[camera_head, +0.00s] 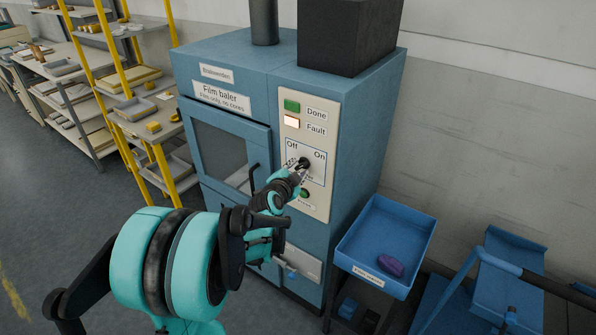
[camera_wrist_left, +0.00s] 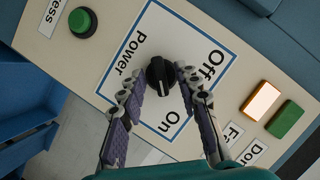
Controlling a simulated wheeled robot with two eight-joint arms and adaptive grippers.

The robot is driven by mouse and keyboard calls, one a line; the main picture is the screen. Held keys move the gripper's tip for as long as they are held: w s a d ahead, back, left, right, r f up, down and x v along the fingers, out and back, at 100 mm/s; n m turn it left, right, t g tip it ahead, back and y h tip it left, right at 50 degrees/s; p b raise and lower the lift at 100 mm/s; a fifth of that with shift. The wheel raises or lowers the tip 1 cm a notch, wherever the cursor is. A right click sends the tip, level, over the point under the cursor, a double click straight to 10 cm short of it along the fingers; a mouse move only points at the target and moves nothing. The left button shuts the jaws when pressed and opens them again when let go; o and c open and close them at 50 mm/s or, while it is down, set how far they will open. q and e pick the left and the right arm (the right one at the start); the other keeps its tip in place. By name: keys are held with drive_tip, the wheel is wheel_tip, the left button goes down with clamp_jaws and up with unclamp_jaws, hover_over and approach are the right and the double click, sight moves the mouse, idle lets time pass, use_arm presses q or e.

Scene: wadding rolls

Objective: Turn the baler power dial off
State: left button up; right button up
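The power dial (camera_head: 305,163) is a black knob on the cream control panel of the blue film baler (camera_head: 228,94). In the left wrist view the dial (camera_wrist_left: 160,75) sits inside a blue-framed square labelled Off, On and Power. Its white pointer mark is turned toward the On label. My left gripper (camera_head: 296,168) is at the dial and partly covers it in the head view. In the left wrist view its two fingers (camera_wrist_left: 158,86) are apart, with the dial between and just beyond their tips. I see no clear contact. My right gripper is out of view.
Above the dial are a green Done lamp (camera_head: 292,105) and a brightly lit Fault lamp (camera_head: 292,122). A green button (camera_wrist_left: 82,22) is below the dial. A blue tray (camera_head: 412,232) with a purple item (camera_head: 391,266) stands right of the baler. Yellow-framed shelving (camera_head: 160,165) stands left.

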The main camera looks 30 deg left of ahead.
use_arm(q)
drive_tip(key=shift+c, duration=0.3)
clamp_jaws()
drive_tip(key=n+h, duration=0.1)
drive_tip(key=n+p, duration=0.1)
drive_tip(key=shift+a+r+n+h, duration=0.15)
drive_tip(key=shift+a+n+h, duration=0.05)
drive_tip(key=shift+n+h, duration=0.2)
drive_tip(key=n+h+p, duration=0.1)
drive_tip(key=n, duration=0.1)
drive_tip(key=shift+a+n+g+h, duration=0.1)
drive_tip(key=shift+n+g+h, duration=0.2)
drive_tip(key=shift+g, duration=0.1)
drive_tip(key=n+h, duration=0.2)
drive_tip(key=shift+a+n, duration=0.15)
drive_tip(key=shift+n, duration=0.25)
drive_tip(key=n+h, duration=0.1)
drive_tip(key=n, duration=0.1)
drive_tip(key=n+h+b, duration=0.1)
drive_tip(key=n+h, duration=0.1)
drive_tip(key=shift+a+f+b, duration=0.1)
drive_tip(key=shift+f+b, duration=0.1)
drive_tip(key=shift+b, duration=0.1)
